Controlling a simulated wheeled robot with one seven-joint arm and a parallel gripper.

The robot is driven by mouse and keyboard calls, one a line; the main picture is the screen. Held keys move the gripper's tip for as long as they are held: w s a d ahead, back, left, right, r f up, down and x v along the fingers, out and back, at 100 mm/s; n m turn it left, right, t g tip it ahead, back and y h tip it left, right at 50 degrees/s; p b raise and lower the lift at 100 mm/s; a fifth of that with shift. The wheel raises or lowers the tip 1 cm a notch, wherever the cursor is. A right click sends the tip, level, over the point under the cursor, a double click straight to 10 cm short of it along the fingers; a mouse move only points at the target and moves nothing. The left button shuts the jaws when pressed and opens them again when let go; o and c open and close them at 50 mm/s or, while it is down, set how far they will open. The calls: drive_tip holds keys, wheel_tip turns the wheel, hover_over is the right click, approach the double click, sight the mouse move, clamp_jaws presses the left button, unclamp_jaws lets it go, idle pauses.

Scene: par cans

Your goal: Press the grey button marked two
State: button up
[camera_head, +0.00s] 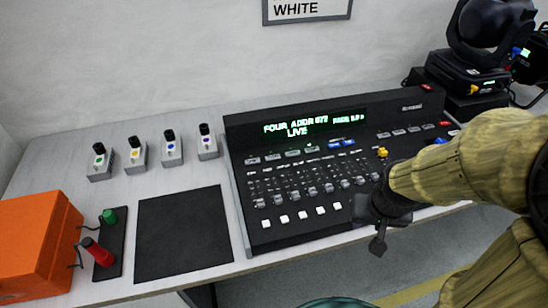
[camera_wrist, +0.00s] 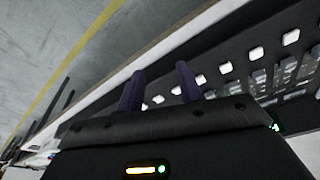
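The black control console (camera_head: 238,180) stands on the table and carries rows of small grey and white buttons. A lower row of pale buttons (camera_head: 302,214) runs along its front, with grey ones above. The markings are too small to read, so I cannot tell which button is marked two. My gripper (camera_head: 376,240) is at the console's front right edge, pointing down, and hides part of that area. In the wrist view my gripper's two dark fingers (camera_wrist: 160,78) are apart with nothing between them. Pale buttons (camera_wrist: 226,68) show beyond and to the right of the fingers.
A lit green display (camera_head: 312,126) tops the console. Several small switch boxes (camera_head: 136,158) stand at the left back. A black mat (camera_head: 183,234), a red and green control (camera_head: 105,249) and an orange box (camera_head: 35,240) are at left. Stage lights (camera_head: 475,70) stand behind right.

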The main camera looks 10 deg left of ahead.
drive_tip(key=shift+c, duration=0.5)
drive_tip(key=shift+w, duration=0.1)
clamp_jaws()
drive_tip(key=shift+a, duration=0.1)
idle(0.8)
